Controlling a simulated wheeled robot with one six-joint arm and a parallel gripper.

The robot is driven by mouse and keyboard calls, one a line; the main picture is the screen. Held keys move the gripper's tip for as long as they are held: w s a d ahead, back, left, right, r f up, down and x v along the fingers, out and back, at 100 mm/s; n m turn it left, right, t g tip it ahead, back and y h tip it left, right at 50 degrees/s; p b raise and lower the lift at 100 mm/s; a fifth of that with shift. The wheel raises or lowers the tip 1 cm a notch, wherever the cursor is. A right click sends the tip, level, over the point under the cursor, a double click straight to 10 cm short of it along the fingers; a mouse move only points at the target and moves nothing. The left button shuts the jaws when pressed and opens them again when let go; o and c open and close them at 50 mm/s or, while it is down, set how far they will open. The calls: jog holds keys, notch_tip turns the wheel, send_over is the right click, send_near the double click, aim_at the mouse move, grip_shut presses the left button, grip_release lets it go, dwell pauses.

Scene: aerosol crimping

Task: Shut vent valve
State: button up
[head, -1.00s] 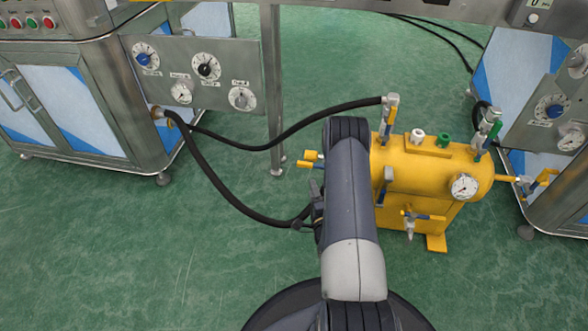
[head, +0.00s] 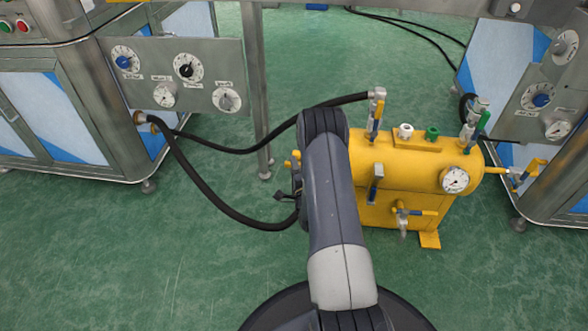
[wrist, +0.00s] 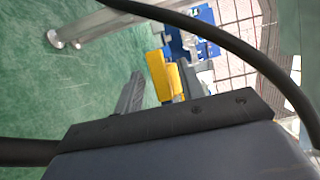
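The yellow tank (head: 405,165) carries several lever valves; no readable label marks the vent valve. In the head view my arm mostly hides my gripper.
A black hose (head: 205,190) loops from the left cabinet (head: 60,110) toward my gripper; a hose (wrist: 235,40) also crosses close in the wrist view. A metal post (head: 253,90) stands behind. Another cabinet (head: 545,120) is at right. The green floor at front left is clear.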

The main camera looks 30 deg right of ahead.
grip_shut()
jog(key=shift+f, duration=0.1)
dwell(0.6)
jog(key=s+d+f+n+g+h, duration=0.3)
jog(key=d+f+n+g, duration=0.3)
jog(key=n, duration=0.7)
jog(key=shift+s+d+f+n+h, duration=0.15)
jog(key=shift+s+f+n+h, duration=0.15)
jog(key=shift+s+f, duration=0.45)
jog(key=shift+g, duration=0.3)
grip_release()
